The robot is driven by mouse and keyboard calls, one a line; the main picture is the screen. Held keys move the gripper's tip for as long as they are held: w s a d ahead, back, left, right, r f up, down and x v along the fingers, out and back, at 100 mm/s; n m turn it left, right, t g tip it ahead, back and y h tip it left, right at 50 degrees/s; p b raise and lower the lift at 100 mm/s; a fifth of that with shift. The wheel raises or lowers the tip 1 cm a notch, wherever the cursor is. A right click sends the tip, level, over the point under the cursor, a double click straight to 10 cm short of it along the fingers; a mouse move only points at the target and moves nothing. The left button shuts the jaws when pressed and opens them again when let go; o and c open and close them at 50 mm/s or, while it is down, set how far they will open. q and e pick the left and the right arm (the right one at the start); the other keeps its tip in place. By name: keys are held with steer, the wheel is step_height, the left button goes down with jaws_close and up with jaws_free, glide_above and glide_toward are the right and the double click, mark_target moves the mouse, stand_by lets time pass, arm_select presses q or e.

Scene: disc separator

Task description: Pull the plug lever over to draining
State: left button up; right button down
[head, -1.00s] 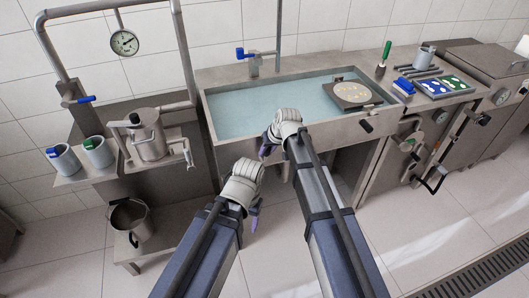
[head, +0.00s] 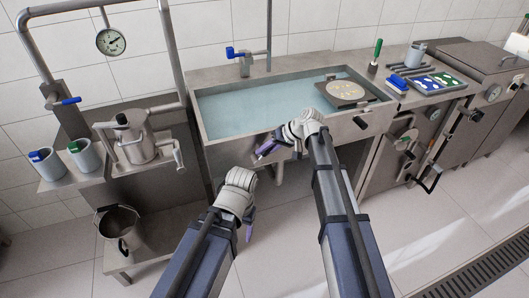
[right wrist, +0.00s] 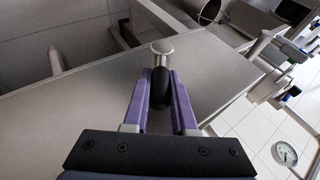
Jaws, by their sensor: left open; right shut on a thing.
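The sink (head: 215,145) holds pale blue water. In the right wrist view, a lever with a black grip (right wrist: 160,88) and a rounded metal end stands between the purple fingers of my right gripper (right wrist: 161,76), which is shut on it. In the head view, my right gripper (head: 268,148) is at the sink's front panel, fingers pointing left; the held lever is hidden or too small to make out there. My left gripper (head: 248,232) is open and empty, pointing down over the floor in front of the sink.
A perforated disc in a square frame (head: 336,100) sits at the sink's right end. A black handle (head: 360,122) is on the sink front below it. A steel pot (head: 132,145), two mugs and a bucket (head: 120,225) are at left. Cabinets stand at right.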

steer(key=shift+s, duration=0.1)
steer(key=c, duration=0.7)
jaws_free()
steer(key=p+v, duration=0.6)
steer(key=v, duration=0.1)
steer(key=shift+s+d+r, duration=0.1)
steer(key=shift+d+r, duration=0.15)
steer(key=shift+r, duration=0.05)
steer(key=shift+c, duration=0.4)
